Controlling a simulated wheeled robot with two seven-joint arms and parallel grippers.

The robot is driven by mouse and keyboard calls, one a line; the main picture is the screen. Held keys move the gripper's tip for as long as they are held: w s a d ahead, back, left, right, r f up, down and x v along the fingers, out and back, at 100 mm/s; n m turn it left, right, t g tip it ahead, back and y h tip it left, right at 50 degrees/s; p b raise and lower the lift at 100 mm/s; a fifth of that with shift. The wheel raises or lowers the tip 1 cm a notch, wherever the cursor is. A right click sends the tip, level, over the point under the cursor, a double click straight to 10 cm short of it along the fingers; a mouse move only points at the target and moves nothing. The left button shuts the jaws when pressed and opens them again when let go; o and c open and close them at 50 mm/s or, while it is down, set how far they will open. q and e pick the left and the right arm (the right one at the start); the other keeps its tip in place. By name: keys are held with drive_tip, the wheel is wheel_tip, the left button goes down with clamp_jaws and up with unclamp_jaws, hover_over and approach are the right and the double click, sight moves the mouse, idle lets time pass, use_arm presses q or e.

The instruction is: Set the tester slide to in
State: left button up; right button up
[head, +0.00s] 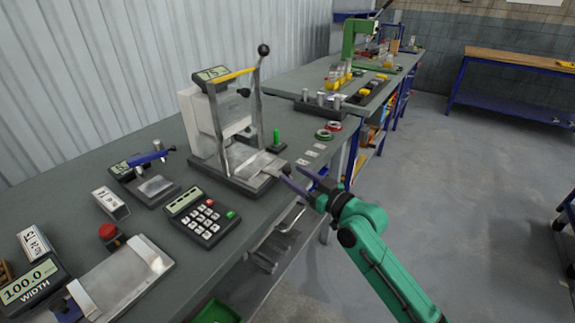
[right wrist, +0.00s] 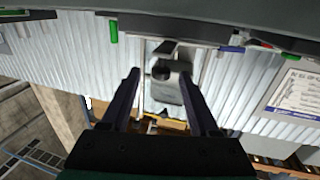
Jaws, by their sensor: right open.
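The tester (head: 225,125) stands on the near bench, with a display on top, a tall lever with a black ball knob, and an upright frame. Its slide (head: 262,165) is a flat metal plate low at the front, and it sticks out toward the bench edge. My right gripper (head: 292,175) is open just off the slide's front end, beside the bench edge. In the right wrist view, a grey part with a dark round knob (right wrist: 162,70) lies between the spread fingers (right wrist: 159,75); I cannot tell whether they touch it. My left gripper is not in view.
A keypad box (head: 203,218) stands left of the slide. A green button post (head: 277,138) and green and red rings (head: 329,132) stand to its right. A small gauge with a blue handle (head: 145,180) is further left.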

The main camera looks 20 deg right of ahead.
sight(290, 173)
drive_tip(key=x, duration=0.3)
drive_tip(key=shift+w+a, duration=0.25)
clamp_jaws()
drive_tip(key=shift+d, duration=0.1)
idle(1.0)
